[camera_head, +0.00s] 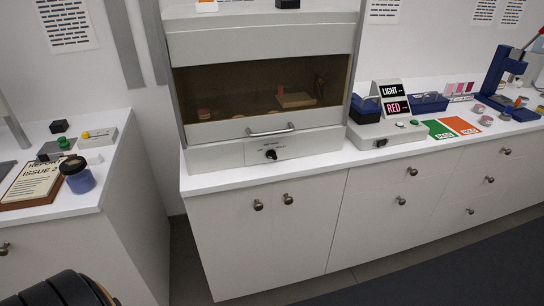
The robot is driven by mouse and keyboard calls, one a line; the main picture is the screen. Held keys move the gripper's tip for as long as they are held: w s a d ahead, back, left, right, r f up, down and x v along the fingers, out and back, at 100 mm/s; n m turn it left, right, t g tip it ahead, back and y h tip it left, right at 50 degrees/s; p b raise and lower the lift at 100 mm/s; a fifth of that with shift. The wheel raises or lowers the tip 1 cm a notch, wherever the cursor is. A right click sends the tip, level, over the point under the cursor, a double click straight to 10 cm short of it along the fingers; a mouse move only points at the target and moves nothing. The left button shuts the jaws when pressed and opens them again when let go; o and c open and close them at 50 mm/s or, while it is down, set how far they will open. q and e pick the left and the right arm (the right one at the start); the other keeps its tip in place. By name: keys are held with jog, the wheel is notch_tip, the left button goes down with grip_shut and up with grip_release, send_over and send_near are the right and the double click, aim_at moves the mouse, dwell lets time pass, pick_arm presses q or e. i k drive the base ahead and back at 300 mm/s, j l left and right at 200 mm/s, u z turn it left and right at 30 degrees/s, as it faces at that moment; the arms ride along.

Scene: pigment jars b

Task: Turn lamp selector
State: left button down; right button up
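A black rotary knob (270,154) sits on the lower front panel of the grey fume cabinet (222,133), with marks above it too small to read. To its right, a pale control box (365,139) carries a sign (391,98) reading "LIGHT" in white and "RED" in red. A black switch (381,142) is on that box's front, with a small green button on top. I cannot tell from labels which control is the lamp selector. Neither gripper is in view; a dark rounded part, likely mine, shows at the bottom left.
The cabinet's glass front with a bar handle (270,132) appears lowered. Green and orange cards (459,126) lie right of the control box. A blue press (497,72) stands far right. The left counter holds a clipboard (33,181) and a blue jar (79,179). A floor gap separates the counters.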

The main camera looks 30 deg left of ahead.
aim_at(271, 154)
jog(key=i+l+u, duration=0.15)
jog(key=u, duration=0.55)
